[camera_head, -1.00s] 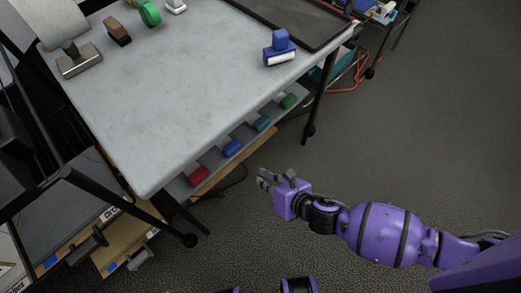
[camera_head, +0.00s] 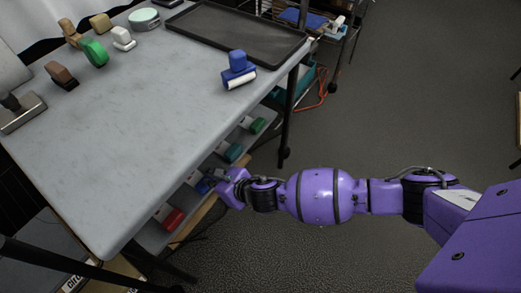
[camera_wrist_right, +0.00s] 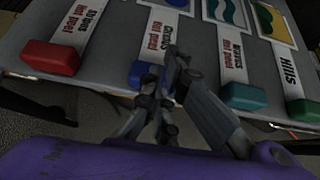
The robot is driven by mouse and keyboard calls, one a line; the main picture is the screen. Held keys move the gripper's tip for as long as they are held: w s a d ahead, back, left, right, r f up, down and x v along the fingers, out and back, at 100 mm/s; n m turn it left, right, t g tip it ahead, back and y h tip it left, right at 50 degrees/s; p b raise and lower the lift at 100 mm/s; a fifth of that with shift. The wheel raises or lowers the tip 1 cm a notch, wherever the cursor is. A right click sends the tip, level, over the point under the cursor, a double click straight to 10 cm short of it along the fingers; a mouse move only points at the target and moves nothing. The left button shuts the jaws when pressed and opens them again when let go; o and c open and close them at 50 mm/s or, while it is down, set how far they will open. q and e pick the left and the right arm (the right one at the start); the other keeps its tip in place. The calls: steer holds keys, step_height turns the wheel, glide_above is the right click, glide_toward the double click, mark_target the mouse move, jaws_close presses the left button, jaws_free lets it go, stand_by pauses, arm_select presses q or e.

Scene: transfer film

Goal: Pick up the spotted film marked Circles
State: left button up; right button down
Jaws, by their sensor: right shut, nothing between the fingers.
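At the lower left of the head view, a label reading "circ" (camera_head: 75,283) shows at the picture's bottom edge. The rest of its sheet is cut off, and I see no spots there. My right gripper (camera_head: 208,182) is shut and empty at the front edge of the low shelf, by the blue block. In the right wrist view, the gripper (camera_wrist_right: 173,62) is in front of the blue block (camera_wrist_right: 142,73) and its white label strip (camera_wrist_right: 172,30). That strip's print is tilted and hard to read. My left gripper is not in view.
The shelf also holds a red block (camera_wrist_right: 50,57), a teal block (camera_wrist_right: 244,96) and a green block (camera_wrist_right: 305,110), with labels. Above is the grey tabletop (camera_head: 140,130) with a black tray (camera_head: 235,38) and a blue stamp (camera_head: 238,72). Open floor lies to the right.

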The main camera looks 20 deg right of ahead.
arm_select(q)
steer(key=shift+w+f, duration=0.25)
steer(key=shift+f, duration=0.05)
arm_select(e)
steer(key=shift+w+f, duration=0.2)
steer(key=shift+f, duration=0.3)
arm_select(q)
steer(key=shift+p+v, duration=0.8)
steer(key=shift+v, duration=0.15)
arm_select(e)
steer(key=shift+s+d, duration=0.5)
steer(key=shift+s, duration=0.2)
steer(key=shift+s+d, duration=0.45)
steer(key=shift+s, duration=0.25)
